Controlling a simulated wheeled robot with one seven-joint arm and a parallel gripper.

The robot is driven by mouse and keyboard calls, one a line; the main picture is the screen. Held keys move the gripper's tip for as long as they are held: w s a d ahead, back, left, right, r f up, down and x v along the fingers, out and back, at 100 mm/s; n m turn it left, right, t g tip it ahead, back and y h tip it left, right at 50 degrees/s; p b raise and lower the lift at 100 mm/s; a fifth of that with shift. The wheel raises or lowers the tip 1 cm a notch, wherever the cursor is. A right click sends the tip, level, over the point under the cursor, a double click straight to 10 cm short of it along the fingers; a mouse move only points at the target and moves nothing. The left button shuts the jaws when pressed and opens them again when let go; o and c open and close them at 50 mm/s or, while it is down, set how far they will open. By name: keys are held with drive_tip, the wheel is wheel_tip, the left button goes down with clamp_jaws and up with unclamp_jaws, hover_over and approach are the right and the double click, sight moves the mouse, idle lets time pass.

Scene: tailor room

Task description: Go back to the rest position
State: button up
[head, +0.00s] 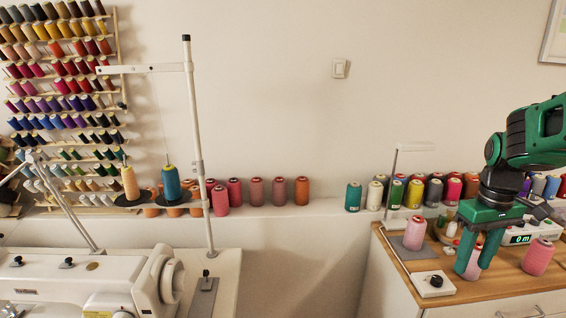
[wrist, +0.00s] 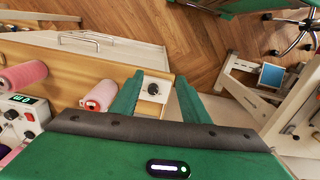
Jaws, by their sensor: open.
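My green gripper (head: 474,268) is over the wooden worktop at the right of the head view, with its fingers pointing down. In the wrist view my gripper (wrist: 157,88) has its two fingers apart with no spool between them. A pink thread spool (wrist: 101,96) lies just outside the left finger in the wrist view. In the head view, a pink spool (head: 472,263) is partly hidden by the fingers; I cannot tell whether they touch.
The wooden worktop (head: 400,262) bears more pink spools (head: 414,232) (head: 538,257) and a small white box with a black knob (head: 435,284). A wall ledge (head: 330,210) holds several spools. A white sewing machine (head: 90,280) stands at left. Floor (wrist: 195,42) shows beyond the worktop.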

drive_tip(key=s+a+m, duration=0.1)
drive_tip(key=s+m, duration=0.2)
drive_tip(key=s, duration=0.6)
drive_tip(key=s+a+f+m, duration=0.1)
drive_tip(key=s+m, duration=0.3)
drive_tip(key=s, duration=0.6)
drive_tip(key=shift+a+f+m, duration=0.3)
drive_tip(key=shift+a, duration=0.2)
drive_tip(key=shift+s, duration=0.1)
drive_tip(key=shift+w+f, duration=0.25)
drive_tip(key=shift+w, duration=0.35)
drive_tip(key=shift+c, duration=0.4)
